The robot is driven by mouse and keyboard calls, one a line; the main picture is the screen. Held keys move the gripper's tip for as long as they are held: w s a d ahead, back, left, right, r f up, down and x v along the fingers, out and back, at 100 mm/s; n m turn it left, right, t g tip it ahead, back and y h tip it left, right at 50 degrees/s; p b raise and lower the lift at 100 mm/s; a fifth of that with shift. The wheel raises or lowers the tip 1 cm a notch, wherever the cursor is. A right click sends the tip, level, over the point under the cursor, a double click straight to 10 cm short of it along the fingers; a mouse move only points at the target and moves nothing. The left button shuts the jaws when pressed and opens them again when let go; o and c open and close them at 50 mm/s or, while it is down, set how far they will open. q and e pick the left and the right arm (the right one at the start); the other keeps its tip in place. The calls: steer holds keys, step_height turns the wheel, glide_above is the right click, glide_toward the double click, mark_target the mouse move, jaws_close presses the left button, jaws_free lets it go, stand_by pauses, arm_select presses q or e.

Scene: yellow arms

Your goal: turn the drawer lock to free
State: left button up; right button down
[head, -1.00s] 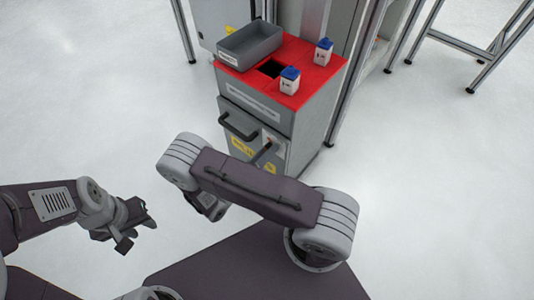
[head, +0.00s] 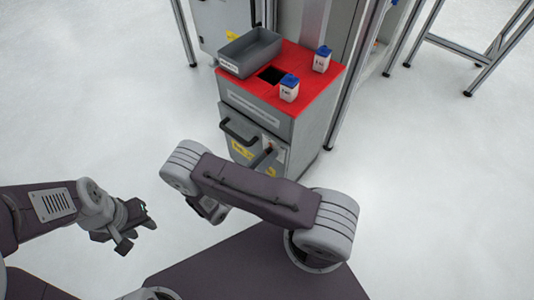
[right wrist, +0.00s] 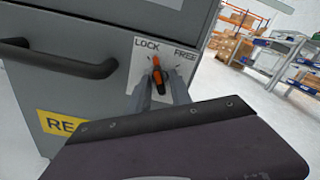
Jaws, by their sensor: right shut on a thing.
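The drawer lock is a black and orange knob (right wrist: 157,73) on a white plate marked LOCK at left and FREE at right, in the right wrist view. Its orange end points up, roughly between the two words. My right gripper (right wrist: 160,88) is shut on the knob, with its fingers on either side of it. In the head view the lock plate (head: 274,147) shows on the grey cabinet's front, and my right arm hides most of that gripper. My left gripper (head: 138,232) is open and empty over the floor, at the left.
The grey cabinet (head: 238,105) has a black drawer handle (head: 238,132) left of the lock. On its red top are a grey bin (head: 250,50), a square hole and two white bottles with blue caps (head: 289,88). Shelves (right wrist: 288,62) stand far right.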

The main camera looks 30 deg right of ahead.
steer(key=shift+w+m+p, duration=0.1)
steer(key=shift+m+p, duration=2.9)
steer(key=shift+m, duration=4.2)
steer(key=c, duration=1.5)
jaws_free()
